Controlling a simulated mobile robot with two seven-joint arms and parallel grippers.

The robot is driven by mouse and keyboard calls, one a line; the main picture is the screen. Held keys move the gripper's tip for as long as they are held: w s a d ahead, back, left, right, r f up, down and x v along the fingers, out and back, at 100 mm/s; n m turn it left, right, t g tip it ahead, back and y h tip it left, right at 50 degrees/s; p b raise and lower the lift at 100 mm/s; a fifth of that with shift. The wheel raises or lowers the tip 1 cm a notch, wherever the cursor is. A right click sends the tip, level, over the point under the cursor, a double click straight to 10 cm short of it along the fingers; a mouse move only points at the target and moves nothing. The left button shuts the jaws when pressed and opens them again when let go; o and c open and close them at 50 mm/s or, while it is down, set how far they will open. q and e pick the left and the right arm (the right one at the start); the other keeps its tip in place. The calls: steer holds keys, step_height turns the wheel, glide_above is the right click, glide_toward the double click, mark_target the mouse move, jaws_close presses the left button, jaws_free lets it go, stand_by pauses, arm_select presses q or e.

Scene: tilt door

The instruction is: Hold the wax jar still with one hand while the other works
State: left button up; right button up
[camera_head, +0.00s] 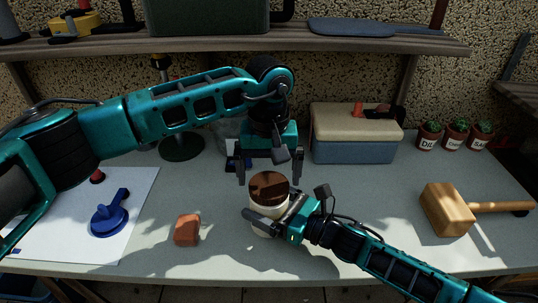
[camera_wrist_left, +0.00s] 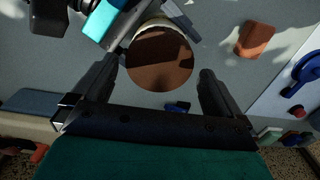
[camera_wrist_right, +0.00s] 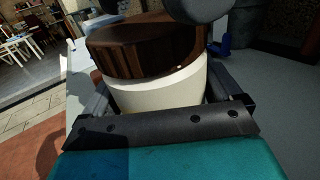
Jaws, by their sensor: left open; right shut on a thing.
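The wax jar (camera_head: 259,219) stands upright near the middle of the table, with a cream body and a brown lid (camera_head: 269,187) on top. My right gripper (camera_head: 268,225) is shut around the jar's body, and the right wrist view shows the cream body (camera_wrist_right: 170,92) between its fingers. My left gripper (camera_head: 270,180) points down just above the lid. In the left wrist view its fingers are open and apart, with the round brown lid (camera_wrist_left: 160,62) between and beyond them. I cannot tell whether either finger touches the lid.
An orange-brown block (camera_head: 187,230) lies left of the jar. A blue suction-cup-like tool (camera_head: 109,217) rests on a white sheet (camera_head: 60,235). A wooden mallet (camera_head: 447,209) lies right, and a blue box with beige lid (camera_head: 353,134) stands behind. Several potted cacti (camera_head: 455,137) stand back right.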

mark_target(269, 187)
arm_select(q)
steer(key=shift+f, duration=1.15)
